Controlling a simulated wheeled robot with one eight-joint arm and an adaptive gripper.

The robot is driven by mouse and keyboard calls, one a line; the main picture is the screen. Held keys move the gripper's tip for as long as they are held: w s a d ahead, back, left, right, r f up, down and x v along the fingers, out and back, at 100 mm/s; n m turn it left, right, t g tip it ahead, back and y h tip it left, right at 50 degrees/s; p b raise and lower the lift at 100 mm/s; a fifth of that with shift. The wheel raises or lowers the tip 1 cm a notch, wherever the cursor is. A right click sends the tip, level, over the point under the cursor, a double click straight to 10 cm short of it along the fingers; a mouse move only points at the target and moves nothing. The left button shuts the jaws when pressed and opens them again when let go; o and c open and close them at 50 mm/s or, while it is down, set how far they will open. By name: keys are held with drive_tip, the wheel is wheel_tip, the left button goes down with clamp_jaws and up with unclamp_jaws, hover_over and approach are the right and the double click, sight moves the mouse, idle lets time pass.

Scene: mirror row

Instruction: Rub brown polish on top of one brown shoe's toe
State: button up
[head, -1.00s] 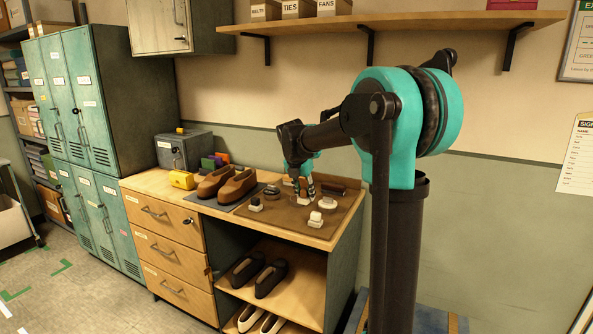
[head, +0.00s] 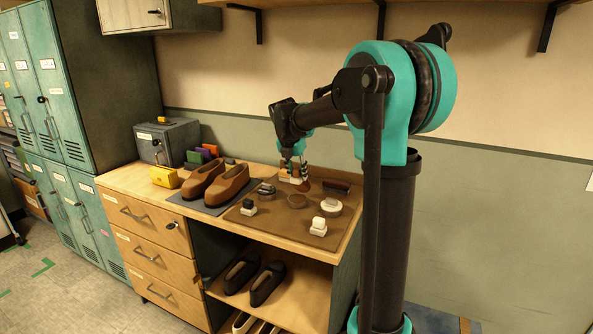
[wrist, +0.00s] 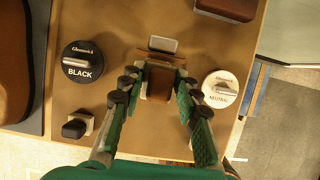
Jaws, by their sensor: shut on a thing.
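A pair of brown shoes, the left one (head: 200,180) and the right one (head: 229,188), stands on a dark mat on the counter. Part of one shoe (wrist: 12,60) shows at the left edge of the wrist view. My gripper (head: 294,176) is shut on a brown applicator block (wrist: 160,83) with a pale end and holds it above the tan work mat. A brown disc, seemingly the brown polish (head: 297,201), lies on the mat just below and in front of it. The fingers hide the disc in the wrist view.
A black polish tin (wrist: 83,60) lies left of my gripper and a neutral tin (wrist: 222,88) right. A black-topped applicator (head: 248,208), a white one (head: 318,227) and a dark brush (head: 336,187) are also on the mat. A grey box (head: 167,140) stands behind the shoes.

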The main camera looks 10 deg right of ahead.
drive_tip(key=shift+f, duration=3)
drive_tip(key=shift+f, duration=0.55)
drive_tip(key=shift+r, duration=0.1)
drive_tip(key=shift+r, duration=3.45)
